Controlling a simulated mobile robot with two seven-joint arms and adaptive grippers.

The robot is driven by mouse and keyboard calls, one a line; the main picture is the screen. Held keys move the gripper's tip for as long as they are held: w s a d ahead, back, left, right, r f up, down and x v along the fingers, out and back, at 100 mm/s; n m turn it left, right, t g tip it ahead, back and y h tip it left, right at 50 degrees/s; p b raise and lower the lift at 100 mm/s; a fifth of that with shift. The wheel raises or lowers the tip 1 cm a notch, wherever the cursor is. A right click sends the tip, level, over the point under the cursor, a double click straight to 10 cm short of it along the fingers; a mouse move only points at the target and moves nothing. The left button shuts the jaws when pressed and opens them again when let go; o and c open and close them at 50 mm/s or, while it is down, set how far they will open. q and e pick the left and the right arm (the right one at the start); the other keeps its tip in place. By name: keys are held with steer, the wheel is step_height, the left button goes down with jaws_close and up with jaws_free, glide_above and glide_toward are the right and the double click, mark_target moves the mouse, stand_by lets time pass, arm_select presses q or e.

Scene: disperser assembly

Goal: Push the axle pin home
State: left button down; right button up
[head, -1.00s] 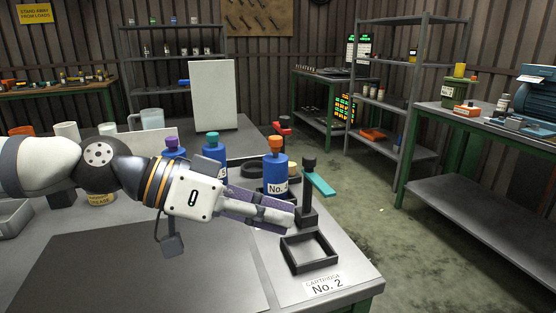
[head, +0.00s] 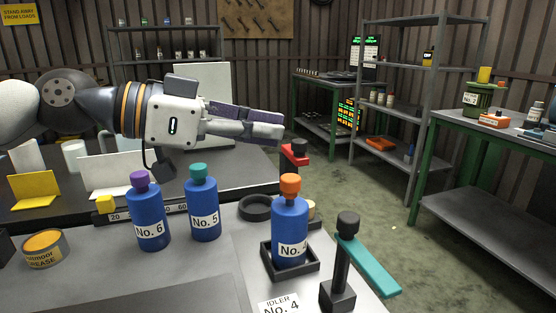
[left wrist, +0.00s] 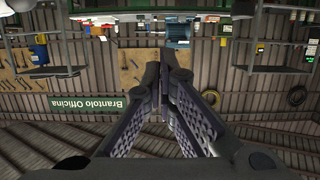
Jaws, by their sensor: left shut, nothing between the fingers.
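My left gripper (head: 280,132) is shut and empty, held up in the air above and behind the bottles in the head view. In the left wrist view its fingers (left wrist: 172,62) meet at the tips, with only the far wall and shelves beyond. A blue bottle No. 4 (head: 289,228) with an orange cap stands upright in a black square frame (head: 270,270). A black post stand (head: 340,275) with a teal arm (head: 368,266) is to its right. A red-armed stand (head: 294,155) is farther back. I cannot make out the axle pin. My right gripper is not in view.
Blue bottles No. 6 (head: 148,215) and No. 5 (head: 203,205) stand to the left. A black ring (head: 256,207) lies behind bottle No. 4. A label plate (head: 280,305) lies in front.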

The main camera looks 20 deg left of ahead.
mark_target(290, 186)
arm_select(q)
steer(key=f, duration=0.1)
steer(key=d+f, duration=0.1)
steer(key=w+f, duration=0.1)
steer(key=shift+w+d+f, duration=0.1)
steer(key=shift+d+f, duration=0.1)
steer(key=shift+d, duration=0.2)
steer(key=shift+a+f, duration=0.1)
steer(key=shift+f, duration=0.4)
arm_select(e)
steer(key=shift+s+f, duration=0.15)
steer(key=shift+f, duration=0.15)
arm_select(q)
step_height(290, 186, down, 3)
steer(key=shift+r+b, duration=0.15)
steer(key=shift+b, duration=0.3)
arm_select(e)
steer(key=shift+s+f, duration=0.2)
arm_select(q)
steer(key=shift+r, duration=0.1)
